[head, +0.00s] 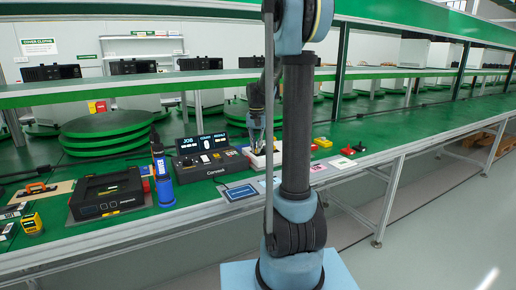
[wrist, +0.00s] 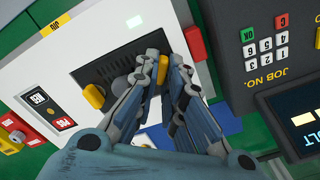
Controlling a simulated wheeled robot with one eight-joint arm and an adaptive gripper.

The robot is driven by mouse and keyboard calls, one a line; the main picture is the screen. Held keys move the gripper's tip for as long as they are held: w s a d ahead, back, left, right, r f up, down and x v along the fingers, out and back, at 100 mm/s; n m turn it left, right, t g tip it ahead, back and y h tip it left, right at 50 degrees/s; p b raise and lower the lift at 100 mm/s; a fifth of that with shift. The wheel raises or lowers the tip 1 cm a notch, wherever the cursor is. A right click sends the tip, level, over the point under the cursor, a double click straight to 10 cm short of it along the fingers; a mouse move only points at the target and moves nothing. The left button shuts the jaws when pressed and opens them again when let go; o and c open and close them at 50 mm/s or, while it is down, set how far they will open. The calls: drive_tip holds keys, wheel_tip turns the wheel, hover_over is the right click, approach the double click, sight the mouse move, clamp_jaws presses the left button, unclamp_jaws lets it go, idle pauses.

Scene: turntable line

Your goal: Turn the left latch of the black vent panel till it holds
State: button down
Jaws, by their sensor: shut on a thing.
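The black vent panel (wrist: 122,66) is set in a white housing in the wrist view, partly covered by my fingers. One yellow latch (wrist: 95,96) stands at its left side in this view. My gripper (wrist: 163,68) is shut at the panel's other side, nearer the console. A bit of yellow shows between its fingertips, seemingly the left latch, mostly hidden. How far that latch is turned cannot be seen. In the head view my gripper (head: 256,142) is down at the white housing (head: 262,159), partly behind my arm; the latches are too small to tell there.
A dark console (head: 208,160) with displays and keys stands close beside the housing. A red block (wrist: 195,43) sits at the housing's edge. A blue bottle (head: 162,180) and black case (head: 106,194) stand further left. Flat cards lie along the green table's front.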

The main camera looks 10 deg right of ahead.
drive_tip(key=m, duration=0.5)
drive_tip(key=shift+a, duration=0.15)
drive_tip(key=shift+w+r+m, duration=0.1)
drive_tip(key=shift+m, duration=2.3)
drive_tip(key=c, duration=2)
unclamp_jaws()
drive_tip(key=shift+o, duration=0.2)
